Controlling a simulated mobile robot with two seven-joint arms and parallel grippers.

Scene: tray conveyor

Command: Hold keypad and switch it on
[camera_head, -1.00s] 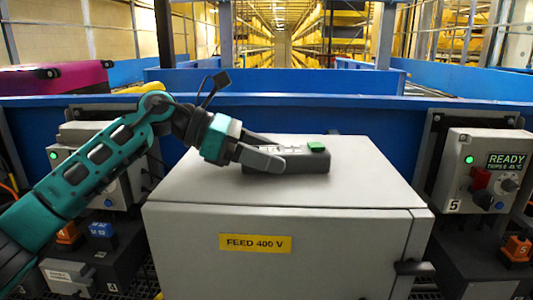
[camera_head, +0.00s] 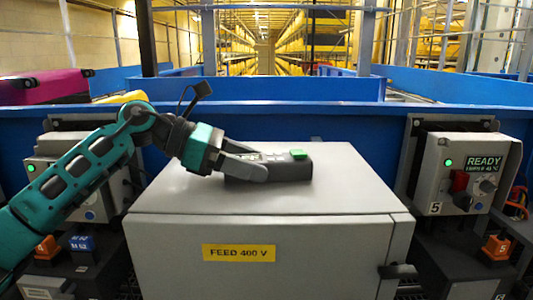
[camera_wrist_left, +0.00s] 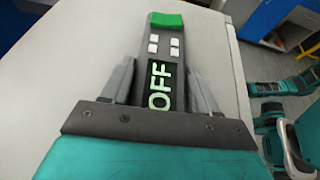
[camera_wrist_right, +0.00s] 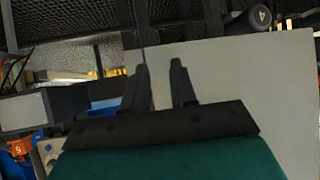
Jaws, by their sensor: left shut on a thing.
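The keypad (camera_head: 292,172) is a dark grey bar lying on top of the pale grey cabinet (camera_head: 340,190). It has a green button (camera_wrist_left: 166,20) at its far end, several small white keys and a display (camera_wrist_left: 160,84) reading OFF in the left wrist view. My left gripper (camera_head: 256,163) is shut on the keypad's near end, one finger on each side of the display. The green button is uncovered. My right gripper (camera_wrist_right: 160,75) is out of the head view; in the right wrist view its fingers are apart with nothing between them.
The cabinet carries a yellow FEED 400 V label (camera_head: 239,253) and a dark door handle (camera_head: 397,271). A grey box (camera_head: 466,170) with a READY screen stands to the right. A blue conveyor wall (camera_head: 340,122) runs behind. The cabinet top right of the keypad is clear.

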